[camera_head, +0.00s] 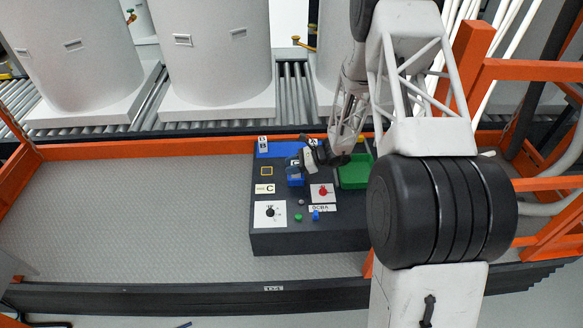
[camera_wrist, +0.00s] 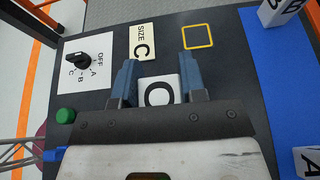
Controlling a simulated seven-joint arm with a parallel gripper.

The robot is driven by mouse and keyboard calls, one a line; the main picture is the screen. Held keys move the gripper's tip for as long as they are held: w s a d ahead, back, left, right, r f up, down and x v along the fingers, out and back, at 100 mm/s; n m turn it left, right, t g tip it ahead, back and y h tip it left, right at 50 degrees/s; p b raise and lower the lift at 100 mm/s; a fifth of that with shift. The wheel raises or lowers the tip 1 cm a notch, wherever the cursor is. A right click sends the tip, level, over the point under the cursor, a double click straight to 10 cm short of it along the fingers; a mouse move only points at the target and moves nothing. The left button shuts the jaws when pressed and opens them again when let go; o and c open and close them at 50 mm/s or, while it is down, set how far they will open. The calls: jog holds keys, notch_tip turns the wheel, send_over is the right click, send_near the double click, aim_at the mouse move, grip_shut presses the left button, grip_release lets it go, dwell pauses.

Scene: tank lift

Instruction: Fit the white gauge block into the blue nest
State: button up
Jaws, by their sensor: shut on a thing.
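The white gauge block (camera_wrist: 158,91), with a dark ring mark on its face, sits between the two blue-grey fingers of my gripper (camera_wrist: 158,78) in the wrist view. The fingers are shut on its two sides. In the head view my gripper (camera_head: 296,172) is over the middle of the dark console. A small blue shape shows at its tip there; I cannot tell whether it is the blue nest or the fingers. No separate nest shows clearly around the block, and its underside is hidden. Whether the block touches anything below cannot be told.
The dark console (camera_head: 270,239) carries a yellow square outline (camera_wrist: 198,36), a "SIZE C" label (camera_wrist: 143,41), a rotary knob (camera_wrist: 82,60) and a green button (camera_wrist: 66,115). A blue strip (camera_wrist: 268,85) holds lettered white blocks. A green bin (camera_head: 354,173) is at right.

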jog(key=shift+f, duration=0.35)
jog(key=shift+f, duration=0.2)
jog(key=o, duration=1)
jog(key=shift+r, duration=0.1)
jog(key=shift+r, duration=0.1)
jog(key=shift+v, duration=2)
